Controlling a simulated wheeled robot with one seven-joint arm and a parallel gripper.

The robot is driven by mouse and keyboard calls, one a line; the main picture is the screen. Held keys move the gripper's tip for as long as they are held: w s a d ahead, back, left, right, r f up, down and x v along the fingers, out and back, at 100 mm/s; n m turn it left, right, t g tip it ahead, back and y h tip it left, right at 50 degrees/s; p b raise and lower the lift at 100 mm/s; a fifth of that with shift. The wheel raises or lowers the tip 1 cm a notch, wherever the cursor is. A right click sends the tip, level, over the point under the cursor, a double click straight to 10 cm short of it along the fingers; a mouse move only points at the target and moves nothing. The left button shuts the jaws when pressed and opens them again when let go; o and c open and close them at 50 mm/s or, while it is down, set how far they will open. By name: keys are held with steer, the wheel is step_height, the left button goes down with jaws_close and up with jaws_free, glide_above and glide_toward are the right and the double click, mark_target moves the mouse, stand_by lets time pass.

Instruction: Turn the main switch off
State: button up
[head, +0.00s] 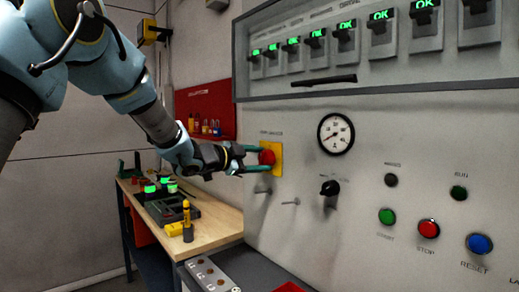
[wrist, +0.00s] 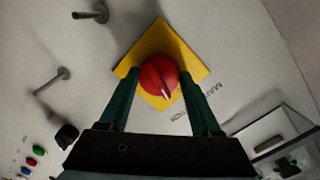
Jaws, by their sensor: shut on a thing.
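The main switch is a red rotary knob (head: 267,157) on a yellow plate (head: 277,160) set in the grey panel. In the wrist view the red knob (wrist: 160,77) has a pale pointer mark toward the picture's lower side, and the yellow plate (wrist: 160,35) looks like a diamond around it. My gripper (head: 258,158) has reached the panel, with green fingers on both sides of the knob. In the wrist view my gripper (wrist: 160,85) is shut on the knob, one finger at its left and one at its right. The label is partly readable.
The panel carries a gauge (head: 336,133), a black selector knob (head: 330,188), green (head: 386,216), red (head: 428,229) and blue (head: 479,243) buttons. Two thin metal pegs stick out below the switch. A workbench (head: 222,226) with tools stands at the left.

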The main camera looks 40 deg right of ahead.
steer(key=shift+w+n+g+p, duration=0.1)
steer(key=shift+n+g+p, duration=0.2)
steer(key=shift+n+p, duration=1.15)
steer(key=o, duration=1.4)
steer(key=shift+a, duration=0.1)
steer(key=a+b, duration=0.1)
steer(key=a, duration=0.2)
steer(key=a+r+b, duration=0.1)
steer(key=a, duration=0.3)
steer(key=a+b, duration=0.1)
steer(key=a, duration=0.2)
steer(key=shift+w+a+r+b, duration=0.2)
steer(key=shift+w+a+b, duration=0.05)
steer(key=shift+w+b, duration=0.05)
